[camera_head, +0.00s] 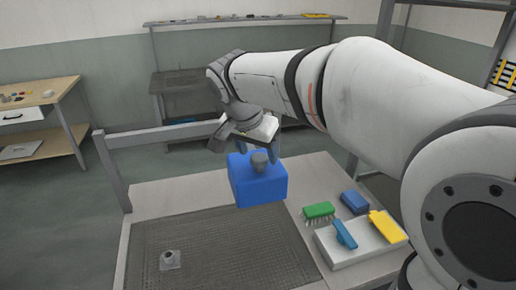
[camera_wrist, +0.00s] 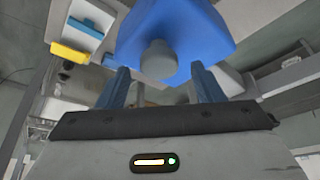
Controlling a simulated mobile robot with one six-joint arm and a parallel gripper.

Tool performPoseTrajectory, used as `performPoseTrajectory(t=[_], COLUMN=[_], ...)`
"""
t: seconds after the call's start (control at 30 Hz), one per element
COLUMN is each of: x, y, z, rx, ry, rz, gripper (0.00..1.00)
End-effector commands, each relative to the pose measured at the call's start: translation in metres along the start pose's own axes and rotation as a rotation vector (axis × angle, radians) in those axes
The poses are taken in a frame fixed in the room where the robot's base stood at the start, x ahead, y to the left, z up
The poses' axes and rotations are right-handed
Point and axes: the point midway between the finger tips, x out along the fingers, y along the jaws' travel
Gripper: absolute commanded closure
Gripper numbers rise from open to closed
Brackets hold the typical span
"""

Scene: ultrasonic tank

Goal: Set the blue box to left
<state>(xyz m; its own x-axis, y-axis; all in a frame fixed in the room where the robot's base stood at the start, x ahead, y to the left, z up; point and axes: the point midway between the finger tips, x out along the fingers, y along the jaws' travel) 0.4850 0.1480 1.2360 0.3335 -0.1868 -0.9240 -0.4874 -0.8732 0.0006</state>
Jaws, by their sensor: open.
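The blue box (camera_head: 258,190) stands on the table, near the back edge of the dark mesh mat. A grey round knob (camera_head: 259,158) sits on its top. In the wrist view the blue box (camera_wrist: 185,25) fills the upper middle, with the knob (camera_wrist: 158,58) facing the camera. My gripper (camera_head: 256,154) is just above the box. Its two blue fingers (camera_wrist: 160,75) are apart, one toward each side of the knob, with nothing between them held. I cannot tell how far the fingertips are from the knob.
A white tray (camera_head: 345,260) at the right holds a blue item (camera_head: 344,234) and a yellow one (camera_head: 386,226). A green brush (camera_head: 319,211) and a small blue block (camera_head: 355,202) are nearby. A small grey fitting (camera_head: 169,260) sits on the mesh mat (camera_head: 225,262), otherwise clear.

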Motion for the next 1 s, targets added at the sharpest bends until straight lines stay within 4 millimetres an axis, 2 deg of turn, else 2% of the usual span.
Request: performPoseTrajectory(t=[0.17, 0.43, 1.0], x=[0.0128, 0.014, 0.0133], y=[0.0004, 0.0001, -0.0004], z=[-0.0001, 0.0002, 0.0005], rx=[0.0, -0.001, -0.002], ry=[-0.001, 0.0, 0.0], rz=[0.001, -0.001, -0.002], gripper=[0.39, 0.4, 0.87])
